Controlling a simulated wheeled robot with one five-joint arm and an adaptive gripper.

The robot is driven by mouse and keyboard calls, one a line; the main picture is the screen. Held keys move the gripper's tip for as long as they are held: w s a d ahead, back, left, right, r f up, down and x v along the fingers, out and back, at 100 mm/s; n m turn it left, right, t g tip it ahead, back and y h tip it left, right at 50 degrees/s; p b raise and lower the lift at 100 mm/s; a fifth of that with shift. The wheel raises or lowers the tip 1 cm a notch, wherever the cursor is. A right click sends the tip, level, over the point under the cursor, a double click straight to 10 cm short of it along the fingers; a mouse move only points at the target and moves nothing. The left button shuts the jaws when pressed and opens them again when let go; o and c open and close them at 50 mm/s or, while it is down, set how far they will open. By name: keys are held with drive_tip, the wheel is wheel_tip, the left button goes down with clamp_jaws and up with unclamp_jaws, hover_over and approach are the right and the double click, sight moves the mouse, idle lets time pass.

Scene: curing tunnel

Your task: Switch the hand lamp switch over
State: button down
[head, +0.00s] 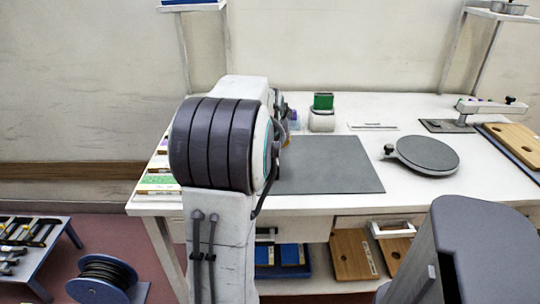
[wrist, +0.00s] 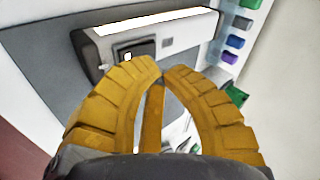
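The hand lamp (wrist: 180,37) shows in the wrist view as a long grey-white body with a bright white strip along its top. Its switch (wrist: 128,57) appears to be the small light-marked part in a dark panel on the side facing me. My gripper (wrist: 163,72) has yellow-brown fingers whose tips come together just below and right of that panel. Nothing shows held between the tips. I cannot tell whether they touch the lamp. In the head view my own arm covers the lamp and gripper.
A white workbench (head: 450,195) carries a dark grey mat (head: 335,165), a round dark turntable (head: 428,153) and a green-topped white container (head: 322,122). Wooden boards (head: 515,143) lie at the right. Several coloured blocks (wrist: 236,42) line the lamp's right side in the wrist view.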

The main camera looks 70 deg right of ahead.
drive_tip(key=shift+r, duration=0.15)
drive_tip(key=shift+w+d+r+p, duration=0.1)
drive_tip(key=shift+d+r+p, duration=0.05)
drive_tip(key=shift+r+p, duration=1)
drive_tip(key=shift+d+r+p, duration=0.15)
drive_tip(key=shift+r+p, duration=0.85)
drive_tip(key=shift+r, duration=0.25)
